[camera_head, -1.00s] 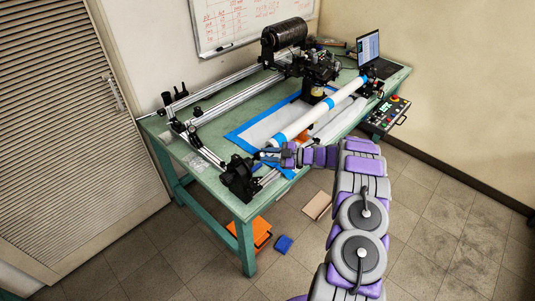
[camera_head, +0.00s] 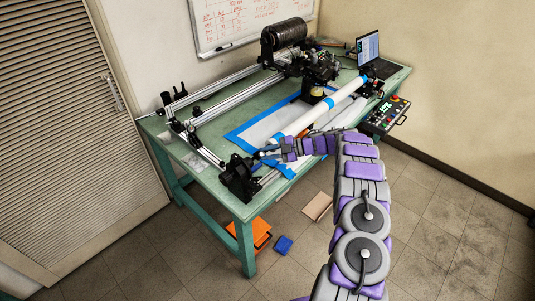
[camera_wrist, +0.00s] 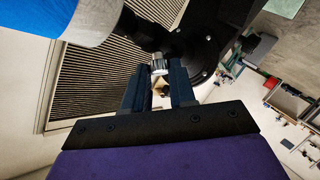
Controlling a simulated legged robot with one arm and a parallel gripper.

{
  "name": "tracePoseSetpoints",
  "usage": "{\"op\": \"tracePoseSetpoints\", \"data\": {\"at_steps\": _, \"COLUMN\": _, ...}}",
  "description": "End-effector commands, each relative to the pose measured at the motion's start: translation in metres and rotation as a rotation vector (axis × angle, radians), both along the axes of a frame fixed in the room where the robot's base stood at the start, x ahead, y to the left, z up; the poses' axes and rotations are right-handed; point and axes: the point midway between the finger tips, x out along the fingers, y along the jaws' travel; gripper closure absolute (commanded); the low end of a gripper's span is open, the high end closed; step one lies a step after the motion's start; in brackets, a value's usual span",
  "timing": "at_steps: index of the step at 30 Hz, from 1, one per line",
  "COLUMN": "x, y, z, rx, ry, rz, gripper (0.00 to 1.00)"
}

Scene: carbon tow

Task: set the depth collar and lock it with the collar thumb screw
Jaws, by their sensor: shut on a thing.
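My gripper (camera_head: 263,154) is at the near left end of the table, between the white tube's blue-banded end and a black end unit (camera_head: 238,178). In the wrist view, the two dark fingers of my gripper (camera_wrist: 165,76) close around a small silver knob (camera_wrist: 159,66), which looks like the collar thumb screw. A round black part (camera_wrist: 205,50) lies just beyond it to the right. I cannot make out the depth collar for certain, nor how far the screw is turned. The white tube (camera_head: 325,105) also shows close by in the wrist view (camera_wrist: 97,18).
The green table (camera_head: 180,148) carries metal rails (camera_head: 230,95), a black winding head (camera_head: 318,67) and a laptop (camera_head: 372,55). A control box (camera_head: 388,115) hangs at the right edge. An orange crate (camera_head: 261,233) and a blue object (camera_head: 284,245) are on the floor below.

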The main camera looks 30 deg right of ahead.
Motion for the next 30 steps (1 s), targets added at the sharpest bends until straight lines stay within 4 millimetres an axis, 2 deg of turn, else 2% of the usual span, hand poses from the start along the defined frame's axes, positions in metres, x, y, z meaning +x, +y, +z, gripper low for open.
{"op": "tracePoseSetpoints", "data": {"at_steps": 2, "x": -0.001, "y": -0.001, "z": -0.002, "rx": -0.001, "ry": 0.003, "rz": -0.001, "gripper": 1.0}}
{"op": "tracePoseSetpoints", "data": {"at_steps": 3, "x": -0.001, "y": -0.001, "z": -0.002, "rx": -0.001, "ry": 0.003, "rz": -0.001, "gripper": 0.74}}
{"op": "tracePoseSetpoints", "data": {"at_steps": 11, "x": -0.001, "y": 0.0, "z": -0.001, "rx": 0.0, "ry": 0.002, "rz": 0.0, "gripper": 0.49}}
{"op": "tracePoseSetpoints", "data": {"at_steps": 18, "x": 0.0, "y": 0.001, "z": 0.0, "rx": -0.001, "ry": 0.001, "rz": 0.0, "gripper": 0.49}}
{"op": "tracePoseSetpoints", "data": {"at_steps": 22, "x": -0.004, "y": -0.006, "z": 0.003, "rx": -0.001, "ry": 0.0, "rz": -0.001, "gripper": 0.49}}
{"op": "tracePoseSetpoints", "data": {"at_steps": 26, "x": -0.013, "y": -0.023, "z": 0.009, "rx": 0.0, "ry": -0.001, "rz": 0.0, "gripper": 0.49}}
{"op": "tracePoseSetpoints", "data": {"at_steps": 30, "x": -0.026, "y": -0.051, "z": 0.017, "rx": -0.002, "ry": -0.002, "rz": -0.004, "gripper": 0.49}}
